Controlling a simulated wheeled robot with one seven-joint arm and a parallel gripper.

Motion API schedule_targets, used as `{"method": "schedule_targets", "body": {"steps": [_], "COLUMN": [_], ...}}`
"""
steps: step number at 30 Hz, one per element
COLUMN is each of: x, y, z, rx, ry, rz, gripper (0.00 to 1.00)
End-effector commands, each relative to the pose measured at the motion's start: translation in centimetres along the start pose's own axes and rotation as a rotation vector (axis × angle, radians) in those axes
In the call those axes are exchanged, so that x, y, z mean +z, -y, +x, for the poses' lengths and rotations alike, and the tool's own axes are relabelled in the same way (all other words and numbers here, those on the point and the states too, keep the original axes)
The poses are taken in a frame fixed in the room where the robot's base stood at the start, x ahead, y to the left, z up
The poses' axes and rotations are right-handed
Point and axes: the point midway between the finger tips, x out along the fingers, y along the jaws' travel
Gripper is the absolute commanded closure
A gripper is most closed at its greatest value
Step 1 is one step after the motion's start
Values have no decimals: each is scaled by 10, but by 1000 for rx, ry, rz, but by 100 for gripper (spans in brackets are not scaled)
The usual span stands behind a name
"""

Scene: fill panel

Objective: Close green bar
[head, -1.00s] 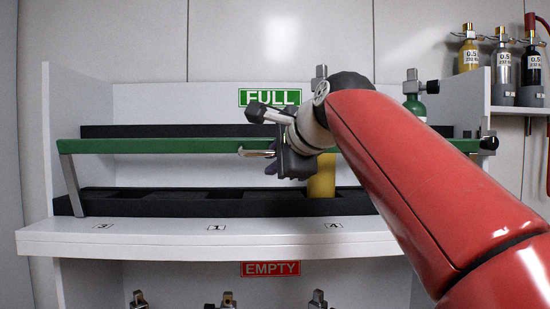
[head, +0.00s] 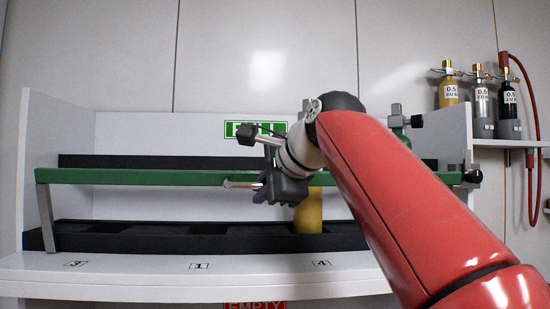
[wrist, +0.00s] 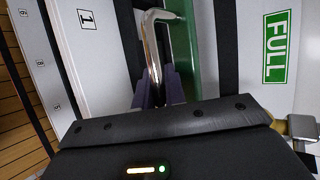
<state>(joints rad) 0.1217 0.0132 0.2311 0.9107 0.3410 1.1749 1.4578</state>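The green bar (head: 140,177) runs level across the front of the FULL shelf, above the black foam rack. Its grey left leg (head: 46,217) slants down to the rack, and its right end meets a black knob (head: 472,176). A bent metal handle (head: 240,184) sticks out from the bar. In the wrist view the handle (wrist: 153,45) runs down between the fingers of my gripper (wrist: 157,88), which look closed around it, beside the green bar (wrist: 184,50). In the head view my gripper (head: 268,187) is at the bar's middle, its fingers partly hidden.
A yellow cylinder (head: 308,210) stands in the rack behind my gripper, and a green one (head: 399,130) is partly hidden by my red arm. Several small cylinders (head: 448,92) stand on the right shelf. The left rack slots (head: 160,229) look empty.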

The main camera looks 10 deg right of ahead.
Motion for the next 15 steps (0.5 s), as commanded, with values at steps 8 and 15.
{"method": "schedule_targets", "body": {"steps": [8,15], "x": [1,0], "y": [34,38], "z": [-46,-54], "rx": [-88,-78], "ry": [-26,-20], "rz": [-18,-15], "gripper": [67,67]}}
